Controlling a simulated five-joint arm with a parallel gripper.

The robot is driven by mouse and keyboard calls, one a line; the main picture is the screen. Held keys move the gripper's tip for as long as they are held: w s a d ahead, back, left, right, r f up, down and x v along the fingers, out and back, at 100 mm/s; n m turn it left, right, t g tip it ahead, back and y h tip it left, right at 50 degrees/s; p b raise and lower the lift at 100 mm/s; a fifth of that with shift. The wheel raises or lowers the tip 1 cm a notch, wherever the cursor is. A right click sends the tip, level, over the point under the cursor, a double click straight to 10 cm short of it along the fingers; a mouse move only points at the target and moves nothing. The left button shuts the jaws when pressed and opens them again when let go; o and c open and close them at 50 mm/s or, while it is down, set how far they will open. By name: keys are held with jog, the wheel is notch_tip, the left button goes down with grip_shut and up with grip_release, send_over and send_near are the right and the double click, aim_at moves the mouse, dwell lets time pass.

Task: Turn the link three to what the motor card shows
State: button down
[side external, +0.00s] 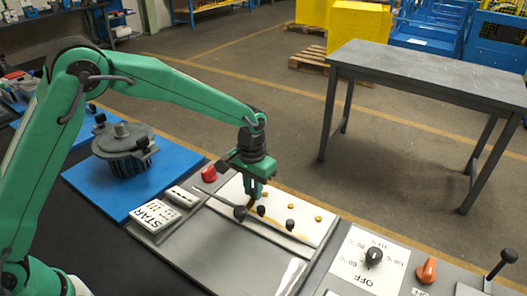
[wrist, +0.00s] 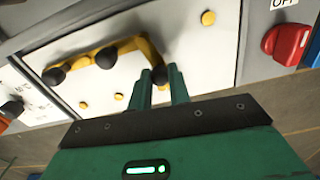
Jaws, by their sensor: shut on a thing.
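The link plate (wrist: 200,50) is white with round yellow studs and yellow links, and it also shows in the side view. My gripper (side external: 250,203) is low over its left end in the side view. In the wrist view my gripper (wrist: 158,76) is shut on the black knob of a yellow link (wrist: 150,52), partly hidden by the knob and fingers. Other black knobs (wrist: 106,57) and (wrist: 53,77) sit on yellow links to the left. The motor card (side external: 155,217) reads STAR, with small marks below. The grey motor (side external: 124,148) stands on a blue mat.
A red knob (side external: 209,173) is just left of the plate. A white dial panel with a black knob (side external: 374,255), an orange knob (side external: 427,270) and a lever (side external: 505,260) are to the right. An empty grey table (side external: 440,75) stands behind on the floor.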

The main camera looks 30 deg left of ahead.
jog(key=n, duration=0.1)
jog(key=a+n, duration=0.1)
jog(key=n, duration=0.2)
jog(key=shift+s+a, duration=0.15)
jog(key=shift+s, duration=0.15)
jog(key=n, duration=0.2)
jog(key=s+a+n, duration=0.1)
jog(key=shift+n, duration=0.4)
jog(key=n, duration=0.2)
jog(key=s+n, duration=0.1)
jog(key=shift+a+n, duration=0.25)
jog(key=shift+n, duration=0.15)
jog(key=shift+s+a+n, duration=0.1)
jog(key=shift+s+n, duration=0.25)
jog(key=shift+n, duration=0.55)
jog(key=shift+s+n, duration=0.3)
jog(key=shift+n, duration=0.6)
jog(key=c, duration=1.3)
grip_release()
jog(key=shift+r, duration=0.1)
